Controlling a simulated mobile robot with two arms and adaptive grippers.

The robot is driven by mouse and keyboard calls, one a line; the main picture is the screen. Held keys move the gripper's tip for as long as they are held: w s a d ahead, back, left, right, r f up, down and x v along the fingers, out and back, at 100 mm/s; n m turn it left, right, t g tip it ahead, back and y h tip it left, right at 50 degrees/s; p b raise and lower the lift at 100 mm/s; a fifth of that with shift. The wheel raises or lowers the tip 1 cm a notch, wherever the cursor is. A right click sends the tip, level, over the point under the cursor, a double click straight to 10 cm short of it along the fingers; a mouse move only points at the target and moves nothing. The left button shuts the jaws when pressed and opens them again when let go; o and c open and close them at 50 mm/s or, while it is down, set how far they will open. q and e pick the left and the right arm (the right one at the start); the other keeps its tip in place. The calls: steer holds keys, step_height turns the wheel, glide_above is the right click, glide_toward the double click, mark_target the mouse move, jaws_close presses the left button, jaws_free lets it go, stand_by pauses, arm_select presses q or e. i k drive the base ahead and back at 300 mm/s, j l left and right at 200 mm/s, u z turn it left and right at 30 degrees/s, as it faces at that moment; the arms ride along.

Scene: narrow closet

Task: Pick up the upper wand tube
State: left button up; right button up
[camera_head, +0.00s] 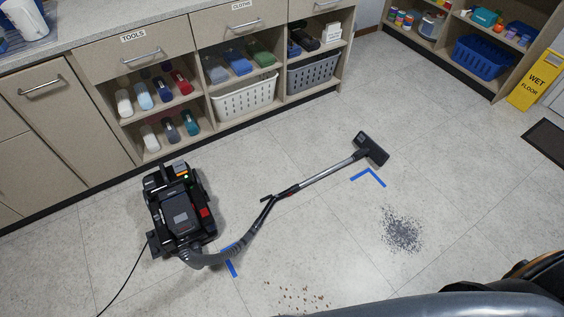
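A canister vacuum (181,213) stands on the floor at left centre. Its grey ribbed hose (222,257) curves from its front to a dark handle (267,209). A silver wand tube (328,174) lies on the floor, running up and right from the handle to a black floor head (371,150). I cannot tell where an upper tube section ends and a lower one begins. Neither of my grippers is in view.
Blue tape marks (369,176) lie near the floor head and the hose. Grey debris (402,232) and brown crumbs (296,297) are on the floor. Cabinets (62,110) line the back left. A yellow wet-floor sign (537,80) stands at right. A cord (122,281) trails lower left.

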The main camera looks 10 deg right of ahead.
mark_target(296, 188)
steer(key=i+l+u, duration=0.3)
steer(key=l+u, duration=0.15)
steer(key=l, duration=0.45)
steer(key=i+l+u, duration=0.15)
steer(key=l+u, duration=0.25)
steer(key=l, duration=0.5)
steer(key=l+u, duration=0.45)
steer(key=l, duration=0.5)
